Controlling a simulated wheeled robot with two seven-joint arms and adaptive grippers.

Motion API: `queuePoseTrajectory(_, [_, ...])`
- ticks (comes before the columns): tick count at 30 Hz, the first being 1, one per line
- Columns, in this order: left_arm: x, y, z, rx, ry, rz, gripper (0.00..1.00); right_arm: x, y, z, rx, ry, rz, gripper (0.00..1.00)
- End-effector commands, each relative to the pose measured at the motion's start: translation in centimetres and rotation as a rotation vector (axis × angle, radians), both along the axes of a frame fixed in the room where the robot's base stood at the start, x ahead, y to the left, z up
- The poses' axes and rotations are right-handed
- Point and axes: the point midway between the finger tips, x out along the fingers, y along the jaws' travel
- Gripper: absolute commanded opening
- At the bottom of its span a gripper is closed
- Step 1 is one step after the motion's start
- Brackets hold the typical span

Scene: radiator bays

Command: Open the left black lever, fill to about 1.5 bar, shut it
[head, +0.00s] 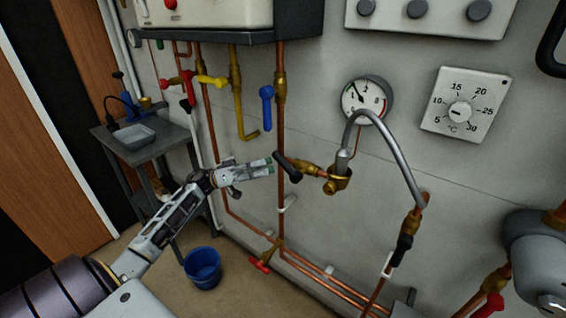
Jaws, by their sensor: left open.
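The left black lever (287,167) sits on a brass valve (308,169) left of the braided filling hose (392,150); it slants down to the right. My left gripper (272,167) is open, its fingertips just left of the lever; whether they touch it I cannot tell. A second black lever (402,250) is at the hose's right lower end, roughly in line with its pipe. The round pressure gauge (362,101) hangs above the hose; its needle points to the upper left, and the value is too small to read surely. My right gripper is out of view.
Blue (267,105), yellow (212,81) and red (262,265) valve handles sit on nearby copper pipes. A thermostat dial (461,112) is right of the gauge. A grey side table (145,150) and a blue bucket (203,268) stand at the left.

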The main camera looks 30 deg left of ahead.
Motion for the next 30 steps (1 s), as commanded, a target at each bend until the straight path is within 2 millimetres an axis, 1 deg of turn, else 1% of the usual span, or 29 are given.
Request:
queuePoseTrajectory(1, [0.3, -0.6, 0.3, -0.001, -0.003, -0.001, 0.42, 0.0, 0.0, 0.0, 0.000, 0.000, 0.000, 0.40])
queuePoseTrajectory(9, [1.8, -3.6, 1.6, 0.000, -0.004, -0.001, 0.42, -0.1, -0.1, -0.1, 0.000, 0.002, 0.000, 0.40])
queuePoseTrajectory(15, [2.6, -5.1, 2.1, 0.001, -0.002, 0.000, 0.42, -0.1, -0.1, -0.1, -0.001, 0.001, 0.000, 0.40])
queuePoseTrajectory(21, [2.9, -5.7, 2.4, 0.000, -0.002, -0.001, 0.42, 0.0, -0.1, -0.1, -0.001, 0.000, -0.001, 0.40])
queuePoseTrajectory(29, [2.9, -5.7, 2.4, 0.000, -0.001, 0.000, 0.42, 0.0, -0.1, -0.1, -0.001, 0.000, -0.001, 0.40])
queuePoseTrajectory(30, [2.9, -5.7, 2.4, 0.000, -0.001, 0.000, 0.37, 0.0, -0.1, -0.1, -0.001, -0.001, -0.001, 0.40])
